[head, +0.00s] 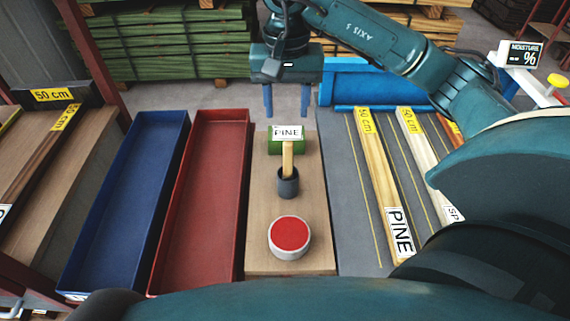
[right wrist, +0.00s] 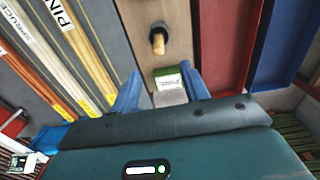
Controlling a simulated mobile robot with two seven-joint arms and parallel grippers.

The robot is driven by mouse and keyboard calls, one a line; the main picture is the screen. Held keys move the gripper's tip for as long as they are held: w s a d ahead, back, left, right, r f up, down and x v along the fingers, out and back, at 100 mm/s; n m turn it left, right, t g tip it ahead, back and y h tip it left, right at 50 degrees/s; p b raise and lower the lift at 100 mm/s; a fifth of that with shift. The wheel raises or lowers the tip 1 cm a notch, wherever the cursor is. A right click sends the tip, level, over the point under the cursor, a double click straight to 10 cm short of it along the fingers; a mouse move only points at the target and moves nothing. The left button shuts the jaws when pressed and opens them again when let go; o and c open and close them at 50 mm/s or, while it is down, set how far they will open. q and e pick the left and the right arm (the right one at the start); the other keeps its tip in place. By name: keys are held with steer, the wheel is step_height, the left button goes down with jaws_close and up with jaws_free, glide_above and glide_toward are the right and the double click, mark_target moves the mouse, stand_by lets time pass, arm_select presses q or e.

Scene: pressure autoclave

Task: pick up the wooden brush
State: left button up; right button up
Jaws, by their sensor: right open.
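The wooden brush (head: 288,158) stands upright in a small dark grey cup (head: 288,187) on a wooden board (head: 262,215). Only its pale handle shows; its lower end is hidden in the cup. In the right wrist view the brush (right wrist: 158,46) shows beyond the fingertips, end toward the camera. My right gripper (head: 292,112) is open and empty, its blue fingers pointing down behind the brush, on the far side of a green block. In the right wrist view the fingers (right wrist: 160,88) frame this block. My left gripper is not in view.
The green block labelled PINE (head: 271,140) lies just behind the brush. A round pot with red contents (head: 289,236) stands in front. Red (head: 240,120) and blue (head: 180,122) empty trays lie left; labelled wood strips (head: 378,170) lie right. A blue bin (head: 375,85) is behind.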

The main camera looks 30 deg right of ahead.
mark_target(288, 142)
step_height(288, 142, down, 7)
steer(key=shift+r+p, duration=0.15)
steer(key=shift+p, duration=0.15)
steer(key=f, duration=0.2)
steer(key=f+p, duration=0.1)
steer(key=f, duration=0.2)
steer(key=shift+d+f, duration=0.25)
steer(key=shift+f, duration=0.05)
jaws_close()
